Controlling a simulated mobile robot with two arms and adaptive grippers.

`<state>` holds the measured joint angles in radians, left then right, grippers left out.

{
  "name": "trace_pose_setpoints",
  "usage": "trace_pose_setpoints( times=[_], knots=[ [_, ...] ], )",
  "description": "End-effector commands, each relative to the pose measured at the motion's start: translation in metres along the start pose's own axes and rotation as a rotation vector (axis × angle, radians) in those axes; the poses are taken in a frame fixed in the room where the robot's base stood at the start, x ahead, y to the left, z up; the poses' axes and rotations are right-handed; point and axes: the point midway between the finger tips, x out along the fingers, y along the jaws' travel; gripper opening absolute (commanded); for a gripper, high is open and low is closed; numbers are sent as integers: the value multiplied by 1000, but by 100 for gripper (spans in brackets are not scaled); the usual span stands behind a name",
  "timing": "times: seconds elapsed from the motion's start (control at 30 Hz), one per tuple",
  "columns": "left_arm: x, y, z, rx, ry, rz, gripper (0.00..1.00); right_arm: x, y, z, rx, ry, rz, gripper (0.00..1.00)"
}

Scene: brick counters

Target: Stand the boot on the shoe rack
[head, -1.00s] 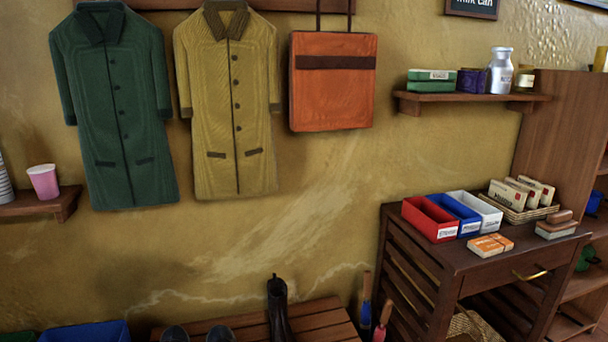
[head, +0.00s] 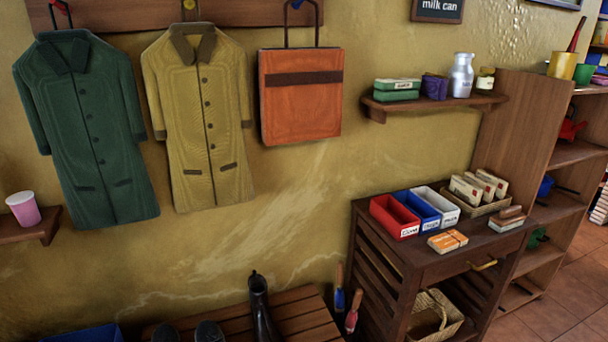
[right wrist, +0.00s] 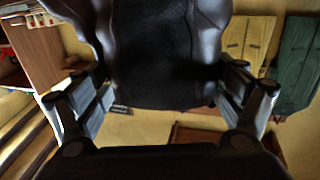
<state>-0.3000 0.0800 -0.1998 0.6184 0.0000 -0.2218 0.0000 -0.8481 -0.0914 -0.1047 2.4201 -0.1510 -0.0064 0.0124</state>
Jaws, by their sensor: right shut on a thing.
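A dark leather boot (right wrist: 160,55) with a ribbed panel fills the upper middle of the right wrist view. My right gripper (right wrist: 160,95) is shut on it, with a finger at each side; part of the boot runs out of that view. Neither gripper shows in the head view, nor does the held boot. The slatted wooden shoe rack (head: 303,322) is at the bottom of the head view, against the wall. Another black boot (head: 262,308) stands upright on it. Two dark rounded shoe tops (head: 208,332) show to its left, cut off by the frame.
Two brushes (head: 345,305) with blue and red parts are right of the rack. Beyond them is a dark cabinet (head: 365,245) with coloured trays on top. Coats and an orange bag (head: 300,110) hang above. A blue bin (head: 85,335) lies left of the rack.

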Motion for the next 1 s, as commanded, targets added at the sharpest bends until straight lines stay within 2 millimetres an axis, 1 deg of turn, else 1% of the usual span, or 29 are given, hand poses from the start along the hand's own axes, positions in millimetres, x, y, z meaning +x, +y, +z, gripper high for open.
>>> trace_pose_setpoints(
  times=[0.23,0.37,1.0],
  knots=[
    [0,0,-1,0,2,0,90,1,-1,-2,-2,5,-6,32],
    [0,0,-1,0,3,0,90,3,-6,-4,-3,8,-40,32],
    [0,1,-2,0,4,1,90,30,-63,-21,-6,9,-407,32]
  ],
)
